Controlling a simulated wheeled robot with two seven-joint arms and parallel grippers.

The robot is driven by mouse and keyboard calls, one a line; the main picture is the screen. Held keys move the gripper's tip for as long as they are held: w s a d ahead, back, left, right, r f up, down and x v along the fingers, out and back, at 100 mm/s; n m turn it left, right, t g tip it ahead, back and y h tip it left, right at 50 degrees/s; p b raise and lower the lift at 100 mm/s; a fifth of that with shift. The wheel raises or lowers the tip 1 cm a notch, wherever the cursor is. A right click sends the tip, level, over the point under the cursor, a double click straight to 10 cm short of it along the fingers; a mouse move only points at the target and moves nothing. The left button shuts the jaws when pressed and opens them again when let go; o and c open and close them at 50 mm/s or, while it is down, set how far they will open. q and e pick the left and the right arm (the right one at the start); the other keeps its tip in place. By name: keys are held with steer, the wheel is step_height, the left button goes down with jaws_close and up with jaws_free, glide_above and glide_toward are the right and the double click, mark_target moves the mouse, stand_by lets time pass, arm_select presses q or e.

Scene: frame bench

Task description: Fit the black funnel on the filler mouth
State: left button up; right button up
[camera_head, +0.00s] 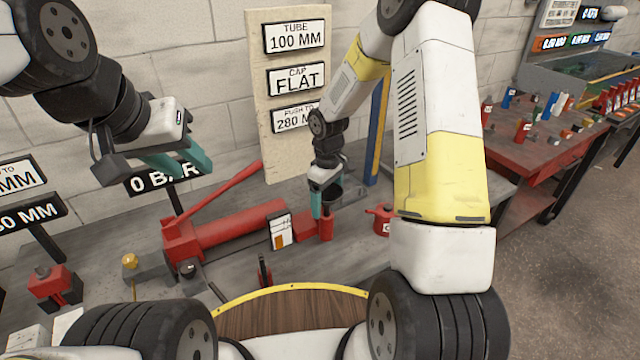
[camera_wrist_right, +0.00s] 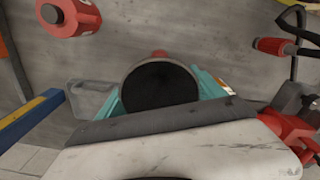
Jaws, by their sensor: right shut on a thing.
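My right gripper (camera_head: 322,208) is shut on the black funnel (camera_head: 332,192). In the right wrist view the funnel's round dark opening (camera_wrist_right: 158,86) faces the camera, between the teal fingers. A short red upright cylinder (camera_head: 327,229) stands directly below the funnel, and a bit of red (camera_wrist_right: 159,54) shows past its rim. I cannot tell whether this cylinder bears the filler mouth, or whether the funnel touches it; the funnel's lower end is hidden. My left gripper (camera_head: 182,161) is open and empty, raised at the left, well away from the funnel.
A red press or pump body (camera_head: 235,228) with a long sloping handle (camera_head: 222,192) lies left of the funnel. A small white card (camera_head: 281,231) stands close by. A red can (camera_head: 381,220) is to the right. A blue post (camera_head: 377,125) rises behind.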

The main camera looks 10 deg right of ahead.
mark_target(327, 214)
steer(key=shift+f, duration=1.95)
steer(key=o, duration=1.4)
steer(key=shift+c, duration=0.2)
steer(key=shift+r, duration=3.9)
steer(key=s+d+r+m+t, duration=0.1)
steer(key=s+r+m+t, duration=0.1)
steer(key=s+r, duration=0.5)
steer(key=s+d+r+m+t, duration=0.1)
steer(key=s+d+r+m, duration=0.1)
steer(key=r, duration=1)
steer(key=s+r+m+t+y, duration=0.1)
steer(key=s+r+m, duration=0.1)
steer(key=s, duration=0.5)
steer(key=s+r+m+t+y, duration=0.1)
steer(key=s+r+m+t, duration=0.1)
steer(key=s+r, duration=0.3)
steer(key=shift+s, duration=1.05)
